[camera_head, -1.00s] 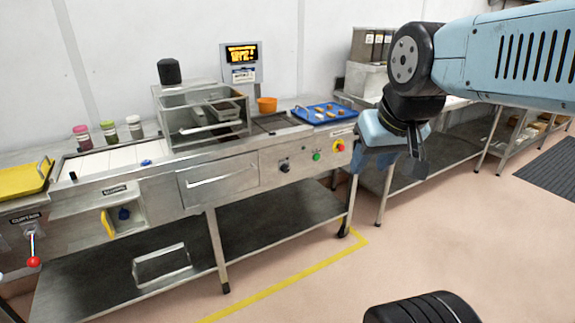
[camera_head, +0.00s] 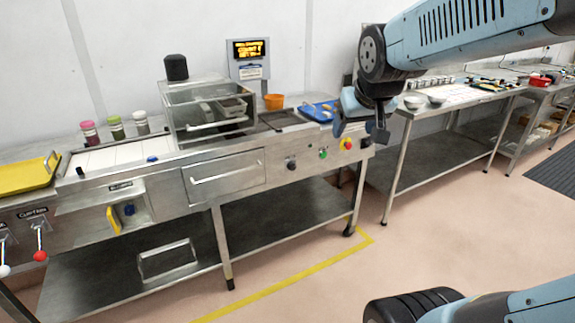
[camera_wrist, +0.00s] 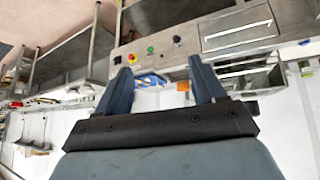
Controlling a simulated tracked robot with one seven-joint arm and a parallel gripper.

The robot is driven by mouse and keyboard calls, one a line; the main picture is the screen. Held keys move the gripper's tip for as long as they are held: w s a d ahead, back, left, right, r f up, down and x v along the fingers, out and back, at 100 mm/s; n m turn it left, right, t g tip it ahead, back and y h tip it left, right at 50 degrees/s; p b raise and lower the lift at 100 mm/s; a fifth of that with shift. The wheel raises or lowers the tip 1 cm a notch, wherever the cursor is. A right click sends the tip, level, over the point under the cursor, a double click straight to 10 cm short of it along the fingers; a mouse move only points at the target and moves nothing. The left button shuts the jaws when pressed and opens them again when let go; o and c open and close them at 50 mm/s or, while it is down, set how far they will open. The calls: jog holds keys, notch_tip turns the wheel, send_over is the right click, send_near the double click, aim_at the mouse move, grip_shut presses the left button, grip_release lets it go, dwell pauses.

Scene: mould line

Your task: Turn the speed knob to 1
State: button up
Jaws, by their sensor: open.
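The black speed knob (camera_head: 291,165) sits on the front panel of the steel line, right of the drawer. To its right are a green button (camera_head: 323,153) and a red button on a yellow base (camera_head: 347,144). The knob also shows in the wrist view (camera_wrist: 177,40), beyond my fingers; its setting is too small to read. My gripper (camera_head: 362,132) is open and empty, in front of the right end of the line near the red button. In the wrist view its two fingers (camera_wrist: 158,80) stand wide apart, with nothing between them.
A drawer with a handle (camera_head: 225,179) is left of the knob. A display (camera_head: 250,50) stands behind the line. A blue tray (camera_head: 318,112) and an orange cup (camera_head: 273,102) are on top. A red-tipped lever (camera_head: 40,255) is far left. The floor in front is clear.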

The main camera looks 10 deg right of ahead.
aim_at(293, 167)
jog(key=w+d+f+n+t, duration=0.1)
jog(key=w+f, duration=0.2)
jog(key=w, duration=0.6)
jog(key=w+d+f+t, duration=0.1)
jog(key=w+f+t, duration=0.15)
jog(key=w, duration=0.65)
jog(key=w+d+f+n, duration=0.1)
jog(key=w+d+f, duration=0.15)
jog(key=w, duration=0.65)
jog(key=w+f+n+t+y, duration=0.1)
jog(key=w+f+t+y, duration=0.2)
jog(key=w+f, duration=0.9)
notch_tip(293, 167, down, 22)
jog(key=a+t+y, duration=0.1)
jog(key=t+y, duration=0.2)
jog(key=y, duration=0.1)
jog(key=x, duration=1.3)
jog(key=shift+w+a, duration=0.3)
jog(key=shift+a, duration=0.05)
jog(key=shift+c, duration=0.4)
jog(key=c, duration=1)
